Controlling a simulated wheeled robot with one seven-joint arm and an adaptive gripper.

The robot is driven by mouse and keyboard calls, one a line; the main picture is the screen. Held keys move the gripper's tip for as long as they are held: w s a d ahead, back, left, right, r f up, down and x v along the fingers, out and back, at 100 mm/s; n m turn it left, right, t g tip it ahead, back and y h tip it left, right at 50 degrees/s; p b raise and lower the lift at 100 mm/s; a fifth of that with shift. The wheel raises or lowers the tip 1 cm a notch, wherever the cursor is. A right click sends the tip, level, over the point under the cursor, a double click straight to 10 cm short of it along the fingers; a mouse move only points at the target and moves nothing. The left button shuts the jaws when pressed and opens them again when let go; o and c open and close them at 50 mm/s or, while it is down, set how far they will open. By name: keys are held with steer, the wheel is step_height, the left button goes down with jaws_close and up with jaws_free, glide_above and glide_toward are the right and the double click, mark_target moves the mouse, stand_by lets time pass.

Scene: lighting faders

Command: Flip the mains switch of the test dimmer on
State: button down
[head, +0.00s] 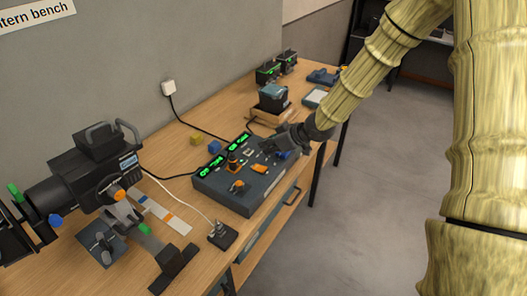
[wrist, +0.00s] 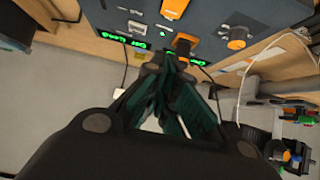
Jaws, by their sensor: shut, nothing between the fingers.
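The dark blue-grey dimmer box (head: 240,196) lies on the wooden bench, with green lit displays (head: 236,146) and orange controls on its top. An orange knob (head: 239,186) is near its front left. My gripper (head: 264,147) is over the right part of the box, fingers shut and empty. In the wrist view the fingertips (wrist: 172,58) are close together in front of the box (wrist: 205,22), beside an orange control (wrist: 183,43). The orange knob (wrist: 237,38) is to their right. I cannot tell which control is the mains switch, or whether the fingers touch the panel.
A black lantern (head: 85,185) stands on the bench at left. A small black box (head: 222,235) with a white cable sits at the front edge. Yellow (head: 197,138) and blue (head: 214,147) blocks lie behind the dimmer. Grey floor is clear at right.

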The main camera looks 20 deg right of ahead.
steer(key=shift+r+b+v, duration=0.25)
steer(key=shift+b+v, duration=0.05)
steer(key=shift+v, duration=1.85)
steer(key=shift+w+a, duration=0.1)
steer(key=shift+w, duration=0.1)
